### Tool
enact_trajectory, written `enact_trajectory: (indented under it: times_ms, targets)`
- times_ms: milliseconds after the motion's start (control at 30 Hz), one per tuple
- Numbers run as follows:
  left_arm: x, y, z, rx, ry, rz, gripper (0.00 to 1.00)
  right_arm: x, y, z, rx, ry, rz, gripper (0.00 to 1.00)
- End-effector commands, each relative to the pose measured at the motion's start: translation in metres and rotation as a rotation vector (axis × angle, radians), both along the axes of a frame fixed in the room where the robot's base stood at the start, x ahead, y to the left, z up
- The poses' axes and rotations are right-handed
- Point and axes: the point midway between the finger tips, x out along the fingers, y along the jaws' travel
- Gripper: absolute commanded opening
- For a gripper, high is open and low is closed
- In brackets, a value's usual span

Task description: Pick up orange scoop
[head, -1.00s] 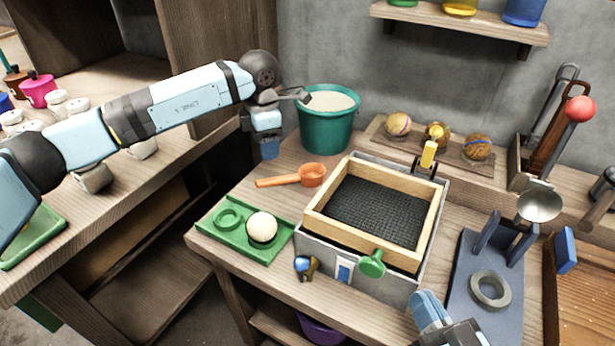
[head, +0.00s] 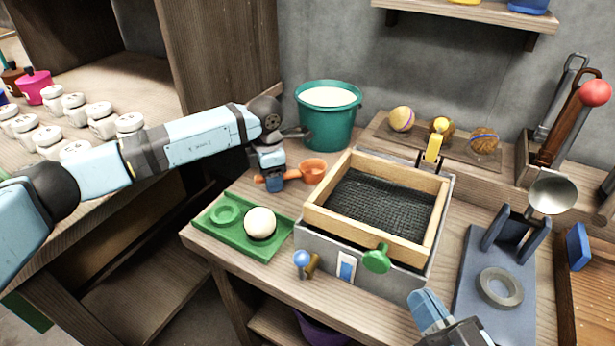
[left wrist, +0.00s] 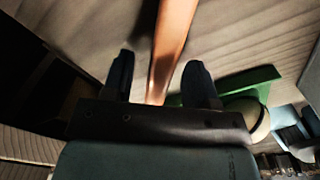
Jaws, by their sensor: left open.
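The orange scoop (head: 312,171) lies on the wooden table between the teal bucket and the green tray, its cup to the right and its handle to the left. My left gripper (head: 273,183) is over the handle. In the left wrist view the orange handle (left wrist: 172,45) runs between the two open fingers of that gripper (left wrist: 160,85), with a gap visible on either side. The scoop's cup is not visible there. My right gripper (head: 432,308) is at the bottom of the head view, and its fingertips are too unclear to judge.
A teal bucket (head: 327,130) of pale material stands behind the scoop. A wooden-framed box (head: 325,222) stands to the right. White jars line the left bench.

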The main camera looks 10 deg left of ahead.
Motion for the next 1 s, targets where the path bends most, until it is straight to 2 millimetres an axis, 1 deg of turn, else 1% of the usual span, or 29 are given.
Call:
enact_trajectory:
  times_ms: [33,67,100,167,200,233,267,533,667,767,867,1000]
  targets:
    - [0.000,0.000,0.000,0.000,0.000,0.000,0.53,0.000,0.000,0.000,0.000,0.000,0.000,0.00]
    - [0.000,0.000,0.000,0.000,0.000,0.000,0.46,0.000,0.000,0.000,0.000,-0.001,0.000,0.00]
    - [0.000,0.000,0.000,0.000,0.000,0.000,0.37,0.000,0.000,0.000,0.000,-0.001,0.000,0.00]
    - [0.000,0.000,0.000,0.000,0.000,0.000,0.23,0.000,0.000,0.000,0.000,-0.001,0.000,0.00]
    - [0.000,0.000,0.000,0.000,0.000,0.000,0.14,0.000,0.000,0.000,0.000,-0.001,0.000,0.00]
    - [0.000,0.000,0.000,0.000,0.000,0.000,0.07,0.000,0.000,0.000,0.000,-0.001,0.000,0.00]
    - [0.000,0.000,0.000,0.000,0.000,0.000,0.04,0.000,0.000,0.000,0.000,-0.001,0.000,0.00]
    - [0.000,0.000,0.001,0.000,0.000,0.000,0.04,0.000,0.000,0.001,0.001,-0.002,-0.002,0.00]
    - [0.000,0.000,0.009,0.000,-0.001,0.000,0.04,0.000,0.000,0.005,0.004,-0.008,-0.003,0.00]
    - [0.001,0.000,0.021,0.000,-0.001,0.000,0.04,0.000,-0.001,0.011,0.007,-0.020,-0.006,0.00]
    - [0.000,0.000,0.039,-0.001,-0.003,0.000,0.04,-0.001,-0.001,0.019,0.019,-0.042,-0.013,0.00]
    - [0.000,0.000,0.069,0.001,-0.003,0.000,0.04,-0.003,-0.002,0.030,0.039,-0.078,-0.025,0.00]
